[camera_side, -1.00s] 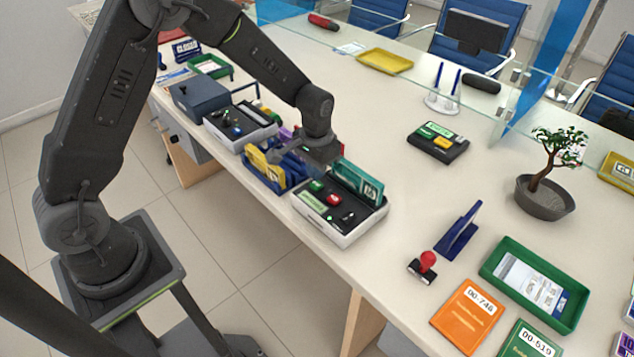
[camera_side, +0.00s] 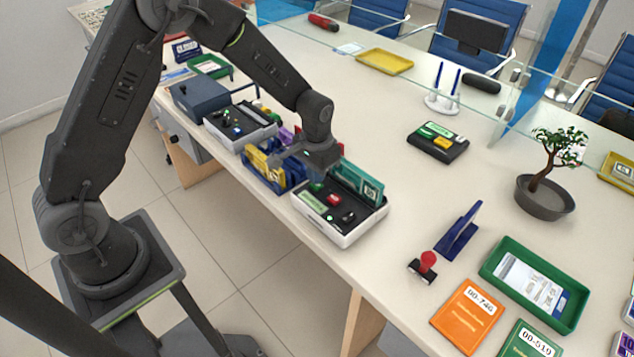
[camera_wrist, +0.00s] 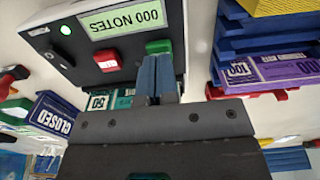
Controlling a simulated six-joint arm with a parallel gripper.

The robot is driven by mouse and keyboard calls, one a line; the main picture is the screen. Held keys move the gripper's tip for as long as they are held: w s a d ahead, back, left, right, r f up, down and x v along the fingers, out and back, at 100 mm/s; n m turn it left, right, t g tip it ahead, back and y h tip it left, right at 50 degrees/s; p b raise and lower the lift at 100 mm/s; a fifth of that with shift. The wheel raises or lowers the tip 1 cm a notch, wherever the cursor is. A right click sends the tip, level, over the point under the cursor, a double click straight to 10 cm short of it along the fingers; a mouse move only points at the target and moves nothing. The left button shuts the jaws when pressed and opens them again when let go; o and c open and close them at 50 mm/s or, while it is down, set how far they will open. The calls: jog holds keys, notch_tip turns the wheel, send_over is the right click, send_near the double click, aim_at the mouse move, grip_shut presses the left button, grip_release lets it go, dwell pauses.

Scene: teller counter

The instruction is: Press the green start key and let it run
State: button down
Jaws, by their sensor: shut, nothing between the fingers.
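The note counter (camera_side: 345,232) is a white and black machine on the counter's front edge, with teal notes (camera_side: 358,181) at its back. In the wrist view its display (camera_wrist: 124,20) reads "000 NOTES", a small green light (camera_wrist: 65,30) glows, and a red key (camera_wrist: 106,60) lies beside the green start key (camera_wrist: 158,46). My gripper (camera_wrist: 157,58) is shut and empty, with its fingertips right at the green key. Whether they touch it, I cannot tell. In the side view my gripper (camera_side: 317,172) points down over the green-key side of the machine.
A blue rack (camera_side: 262,176) of banded notes stands close to the machine's left. A second black-and-white machine (camera_side: 240,127) sits further left. A red-handled stamp (camera_side: 427,262) and a blue stand (camera_side: 460,232) lie right. The counter behind the machine is mostly clear.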

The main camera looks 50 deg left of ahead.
jog(key=shift+f, duration=0.75)
jog(key=shift+r, duration=4.55)
jog(key=s+r+t, duration=0.2)
jog(key=s+r, duration=0.6)
jog(key=s, duration=0.3)
jog(key=s+r+t, duration=0.3)
jog(key=s+r, duration=0.6)
jog(key=s, duration=0.3)
jog(key=shift+s+t, duration=0.2)
jog(key=shift+t, duration=0.1)
